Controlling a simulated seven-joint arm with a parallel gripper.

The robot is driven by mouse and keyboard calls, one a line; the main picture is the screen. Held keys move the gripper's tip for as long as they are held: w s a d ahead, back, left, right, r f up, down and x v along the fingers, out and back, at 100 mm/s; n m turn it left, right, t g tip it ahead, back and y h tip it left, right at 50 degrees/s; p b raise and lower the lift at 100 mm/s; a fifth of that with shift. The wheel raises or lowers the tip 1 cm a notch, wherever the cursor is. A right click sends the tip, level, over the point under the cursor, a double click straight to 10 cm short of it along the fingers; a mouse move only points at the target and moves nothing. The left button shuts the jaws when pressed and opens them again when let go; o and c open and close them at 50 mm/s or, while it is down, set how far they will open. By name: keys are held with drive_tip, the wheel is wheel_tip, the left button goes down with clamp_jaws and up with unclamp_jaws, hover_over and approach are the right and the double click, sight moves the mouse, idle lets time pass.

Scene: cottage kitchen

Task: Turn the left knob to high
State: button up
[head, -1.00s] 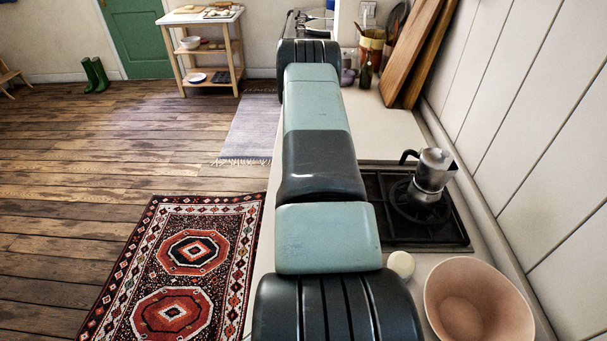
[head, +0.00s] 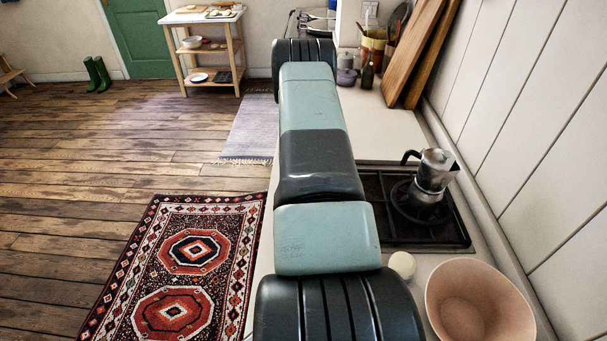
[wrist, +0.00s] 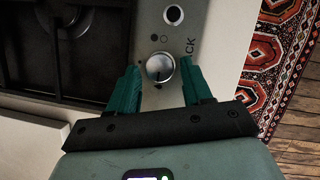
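In the wrist view, a round silver knob (wrist: 160,67) sits on the grey control strip beside the hob. A dark line shows on its face. My gripper (wrist: 158,80) is open, with one teal finger on each side of this knob. The fingertips reach about level with it, with a gap on both sides; I cannot tell any contact. In the head view my arm hides the knobs and my gripper.
The black hob (head: 418,222) carries a moka pot (head: 433,175). A pink bowl (head: 478,303) and a small cream round object (head: 402,264) stand on the near counter. Cutting boards (head: 418,55) lean on the wall. A patterned rug (head: 190,250) covers the floor at left.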

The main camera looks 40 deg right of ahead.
drive_tip(key=shift+o, duration=0.5)
drive_tip(key=v, duration=1)
drive_tip(key=shift+r, duration=0.4)
drive_tip(key=shift+w, duration=0.15)
